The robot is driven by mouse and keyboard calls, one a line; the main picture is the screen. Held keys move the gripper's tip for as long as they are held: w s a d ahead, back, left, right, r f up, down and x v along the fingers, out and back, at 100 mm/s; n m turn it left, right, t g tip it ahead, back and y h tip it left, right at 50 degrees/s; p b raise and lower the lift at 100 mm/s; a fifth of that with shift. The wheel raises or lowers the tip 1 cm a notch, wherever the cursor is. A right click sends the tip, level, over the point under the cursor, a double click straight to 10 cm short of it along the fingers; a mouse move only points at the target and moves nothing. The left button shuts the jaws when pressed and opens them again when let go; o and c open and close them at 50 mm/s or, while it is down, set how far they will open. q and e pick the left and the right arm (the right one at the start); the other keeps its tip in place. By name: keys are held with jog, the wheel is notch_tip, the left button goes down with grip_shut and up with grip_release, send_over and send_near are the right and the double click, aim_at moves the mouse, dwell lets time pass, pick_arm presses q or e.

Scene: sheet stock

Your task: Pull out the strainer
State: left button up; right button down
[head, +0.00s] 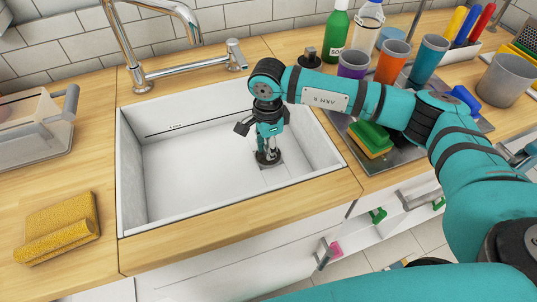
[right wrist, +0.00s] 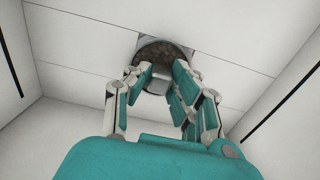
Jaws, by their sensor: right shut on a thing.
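The strainer (right wrist: 177,57) is a dark, round, speckled piece at the drain in the floor of the white sink (head: 190,170). In the head view it is mostly hidden, with only a dark rim (head: 268,160) showing under the fingers. My right gripper (head: 268,153) reaches straight down into the right part of the sink. In the right wrist view its fingers (right wrist: 160,80) are shut on a part of the strainer. Whether the strainer is clear of the drain I cannot tell. My left gripper is not in view.
A chrome faucet (head: 185,72) stands behind the sink. A folded yellow cloth (head: 58,228) lies to its left. A green-and-yellow sponge (head: 370,139), several cups and a green bottle (head: 336,35) stand to its right. The sink's left part is empty.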

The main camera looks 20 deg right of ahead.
jog(key=shift+r, duration=0.2)
jog(key=shift+r+p, duration=1.15)
jog(key=shift+r, duration=1)
